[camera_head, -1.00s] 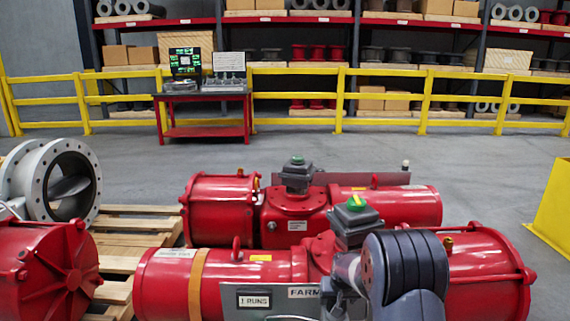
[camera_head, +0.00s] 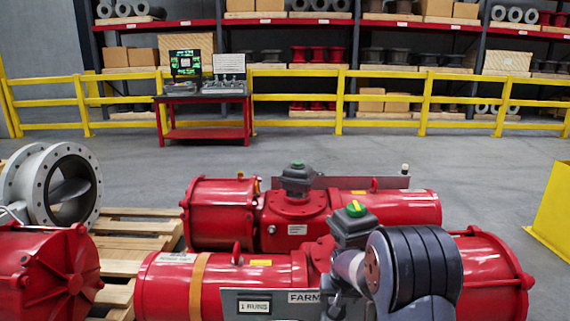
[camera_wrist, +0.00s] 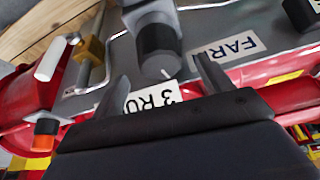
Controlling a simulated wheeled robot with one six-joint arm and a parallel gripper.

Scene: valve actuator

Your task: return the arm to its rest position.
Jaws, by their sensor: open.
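My arm (camera_head: 415,268) reaches over the front red actuator (camera_head: 235,283), at the lower right of the head view. My gripper is mostly hidden behind my arm there. In the wrist view my gripper (camera_wrist: 161,66) shows two grey fingers spread apart with nothing held between them. A grey control panel lies beyond the fingers, with a black knob (camera_wrist: 158,48) seen between the fingertips. Whether the fingers touch the knob I cannot tell.
A second red actuator (camera_head: 300,205) stands behind the front one. A wooden pallet (camera_head: 130,235), a flanged valve (camera_head: 65,185) and another red cylinder (camera_head: 45,270) are at the left. A yellow block (camera_head: 553,215) is at the right. Open floor lies before the yellow railing.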

